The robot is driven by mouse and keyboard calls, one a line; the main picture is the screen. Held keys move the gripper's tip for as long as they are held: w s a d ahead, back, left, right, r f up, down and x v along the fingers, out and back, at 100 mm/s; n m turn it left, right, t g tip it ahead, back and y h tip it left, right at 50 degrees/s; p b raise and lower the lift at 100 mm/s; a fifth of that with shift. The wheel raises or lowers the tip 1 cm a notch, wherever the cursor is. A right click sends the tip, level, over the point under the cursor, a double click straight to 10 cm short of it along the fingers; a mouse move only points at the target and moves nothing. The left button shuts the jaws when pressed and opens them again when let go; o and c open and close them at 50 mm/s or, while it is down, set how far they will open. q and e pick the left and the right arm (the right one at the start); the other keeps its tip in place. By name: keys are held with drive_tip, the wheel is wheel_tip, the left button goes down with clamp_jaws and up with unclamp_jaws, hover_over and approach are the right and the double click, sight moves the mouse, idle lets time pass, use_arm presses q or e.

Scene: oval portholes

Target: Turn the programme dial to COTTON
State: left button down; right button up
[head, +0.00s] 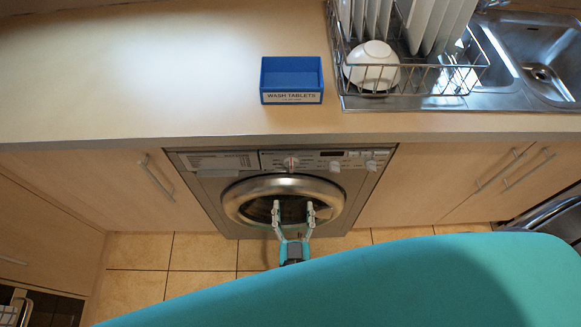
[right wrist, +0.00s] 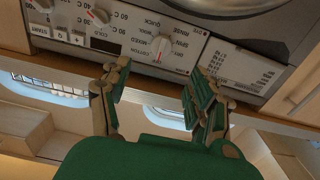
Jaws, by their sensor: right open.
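The programme dial (head: 291,163) is a small pale round knob on the washing machine's control panel, above the round door. In the right wrist view the panel is upside down, and the dial (right wrist: 160,46) shows with a red mark and labels such as COTTON, MIXED, QUICK, RINSE and SPIN around it. My left gripper is not in view.
The washing machine (head: 212,187) sits under a pale worktop (head: 150,80) whose front edge overhangs the panel. A blue wash tablets box (head: 291,82), a dish rack (head: 460,80) and a sink stand on top. Other knobs (right wrist: 101,15) sit along the panel. Cupboards with handles flank the machine.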

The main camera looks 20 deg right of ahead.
sight(291, 169)
drive_tip(key=p+x, duration=0.1)
drive_tip(key=x, duration=0.9)
drive_tip(key=shift+w+a, duration=0.1)
drive_tip(key=shift+w, duration=0.6)
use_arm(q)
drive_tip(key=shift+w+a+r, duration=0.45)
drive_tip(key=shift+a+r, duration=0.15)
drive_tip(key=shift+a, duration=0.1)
use_arm(e)
drive_tip(key=shift+d, duration=0.2)
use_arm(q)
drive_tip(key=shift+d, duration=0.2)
use_arm(e)
drive_tip(key=shift+c, duration=0.4)
drive_tip(key=shift+c, duration=1)
drive_tip(key=c, duration=0.9)
drive_tip(key=shift+o, duration=0.2)
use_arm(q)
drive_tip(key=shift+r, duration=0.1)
